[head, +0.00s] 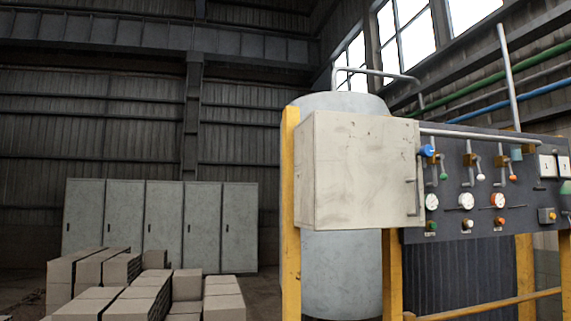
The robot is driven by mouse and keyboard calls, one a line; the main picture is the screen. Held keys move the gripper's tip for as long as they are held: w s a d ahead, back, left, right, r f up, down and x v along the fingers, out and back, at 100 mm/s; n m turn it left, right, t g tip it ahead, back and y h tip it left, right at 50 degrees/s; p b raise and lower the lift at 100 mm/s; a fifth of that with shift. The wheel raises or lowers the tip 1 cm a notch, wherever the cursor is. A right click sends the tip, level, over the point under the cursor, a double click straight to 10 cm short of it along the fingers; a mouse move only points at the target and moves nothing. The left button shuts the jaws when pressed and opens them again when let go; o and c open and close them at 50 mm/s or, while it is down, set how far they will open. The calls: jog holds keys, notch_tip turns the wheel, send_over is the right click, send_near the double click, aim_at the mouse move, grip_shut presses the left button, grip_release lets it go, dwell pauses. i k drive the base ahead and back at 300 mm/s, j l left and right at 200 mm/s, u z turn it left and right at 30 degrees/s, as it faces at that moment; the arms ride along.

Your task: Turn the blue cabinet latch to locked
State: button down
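A pale grey-white cabinet box (358,172) is fixed to a yellow frame, right of the middle in the head view. A blue latch knob (427,151) shows near the top of the cabinet's right side. A grey bar handle (411,182) seems to sit just below and left of the knob. Whether the latch stands at locked or unlocked cannot be told at this size. My gripper and arm are not in view.
A dark control panel (475,215) with gauges, levers and coloured knobs adjoins the cabinet's right side. A large grey tank (340,270) stands behind. A yellow rail (490,303) crosses below the panel.

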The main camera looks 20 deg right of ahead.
aim_at(426, 151)
jog(key=z, duration=1.2)
jog(key=i+z, duration=0.2)
jog(key=z, duration=0.2)
